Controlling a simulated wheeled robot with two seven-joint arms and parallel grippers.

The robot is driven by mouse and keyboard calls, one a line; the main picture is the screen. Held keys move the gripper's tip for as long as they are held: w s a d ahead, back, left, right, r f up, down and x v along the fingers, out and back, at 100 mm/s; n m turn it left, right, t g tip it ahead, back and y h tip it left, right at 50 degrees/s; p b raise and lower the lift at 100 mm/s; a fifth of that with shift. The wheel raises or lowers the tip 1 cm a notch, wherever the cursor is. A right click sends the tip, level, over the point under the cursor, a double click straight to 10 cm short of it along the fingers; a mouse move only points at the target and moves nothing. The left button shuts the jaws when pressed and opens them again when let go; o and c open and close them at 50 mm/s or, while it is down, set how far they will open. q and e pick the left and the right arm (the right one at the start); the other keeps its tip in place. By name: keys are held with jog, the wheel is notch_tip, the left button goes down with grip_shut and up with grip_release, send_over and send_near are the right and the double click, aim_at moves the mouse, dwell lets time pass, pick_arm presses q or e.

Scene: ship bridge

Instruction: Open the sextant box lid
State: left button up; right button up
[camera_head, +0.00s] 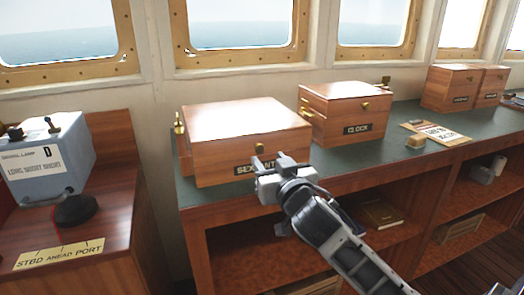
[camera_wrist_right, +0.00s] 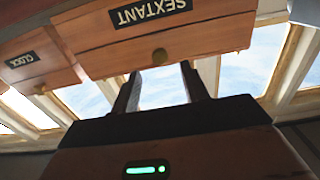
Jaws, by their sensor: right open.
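The sextant box (camera_head: 247,132) is a reddish wooden box on the green counter top, with its lid shut. A round brass knob (camera_head: 259,147) sits on its front, and a black SEXTANT label below it is partly hidden by my gripper. My right gripper (camera_head: 268,162) is in front of the box's front face, just below the knob. In the right wrist view, which is upside down, the sextant box (camera_wrist_right: 200,45) and knob (camera_wrist_right: 159,55) lie beyond the open, empty fingers (camera_wrist_right: 163,85). I cannot tell whether the fingers touch the box. My left gripper is out of view.
A clock box (camera_head: 346,108) stands close to the right on the green counter (camera_head: 390,145). Two more wooden boxes (camera_head: 452,88) are farther right. A card and small block (camera_head: 415,141) lie between. A grey-blue lamp box (camera_head: 50,160) stands on the left bench. Windows line the back.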

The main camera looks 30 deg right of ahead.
aim_at(261, 150)
jog(key=x, duration=0.5)
jog(key=shift+w, duration=0.35)
